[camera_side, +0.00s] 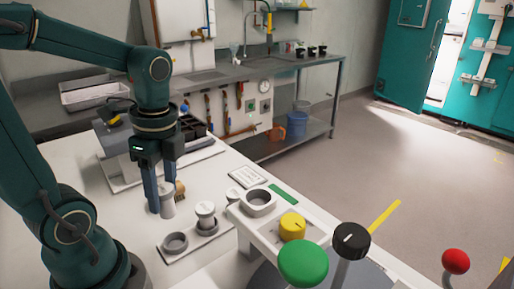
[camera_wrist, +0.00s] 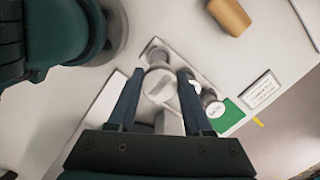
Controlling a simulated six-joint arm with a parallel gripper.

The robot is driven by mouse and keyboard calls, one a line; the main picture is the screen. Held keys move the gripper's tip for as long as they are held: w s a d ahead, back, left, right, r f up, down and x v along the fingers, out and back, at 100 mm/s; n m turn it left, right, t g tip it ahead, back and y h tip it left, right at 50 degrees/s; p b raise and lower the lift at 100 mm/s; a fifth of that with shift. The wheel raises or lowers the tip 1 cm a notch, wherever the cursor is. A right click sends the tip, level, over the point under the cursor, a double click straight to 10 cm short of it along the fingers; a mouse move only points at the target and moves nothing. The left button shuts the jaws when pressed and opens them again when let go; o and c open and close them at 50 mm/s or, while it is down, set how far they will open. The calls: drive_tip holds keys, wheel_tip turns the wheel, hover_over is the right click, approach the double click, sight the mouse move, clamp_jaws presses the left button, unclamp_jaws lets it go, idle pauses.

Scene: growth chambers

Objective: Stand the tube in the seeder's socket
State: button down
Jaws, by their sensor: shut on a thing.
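My gripper (camera_side: 160,207) points down and is shut on a pale grey-white tube (camera_side: 168,203). In the wrist view the tube's round pale top (camera_wrist: 159,86) sits between the two fingers. The tube looks upright, by the far left end of a small tray (camera_side: 206,238); I cannot tell whether it touches the bench. The seeder (camera_side: 246,222) is a white unit to the right, with a grey ring-shaped socket (camera_side: 259,203) on top. The socket looks empty and stands apart from the tube.
The tray holds a grey ring holder (camera_side: 175,242) and another white-capped tube (camera_side: 205,212). A brown block (camera_wrist: 229,15) lies near my gripper.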

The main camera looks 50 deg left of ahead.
drive_tip(key=shift+r, duration=0.4)
drive_tip(key=shift+s+r, duration=0.15)
drive_tip(key=shift+r, duration=0.1)
drive_tip(key=w+d+r+m+t, duration=0.1)
drive_tip(key=w+d+r+m, duration=0.6)
drive_tip(key=w+r+m, duration=0.35)
drive_tip(key=shift+m, duration=0.75)
drive_tip(key=shift+w+d+f, duration=0.3)
drive_tip(key=shift+d+f, duration=0.5)
drive_tip(key=shift+f, duration=0.15)
drive_tip(key=shift+w+d+f, duration=0.3)
drive_tip(key=shift+d+f, duration=0.45)
drive_tip(key=shift+f, duration=0.25)
drive_tip(key=shift+w+d+f, duration=0.3)
drive_tip(key=shift+d+f, duration=0.5)
drive_tip(key=shift+f, duration=0.15)
drive_tip(key=shift+f, duration=0.95)
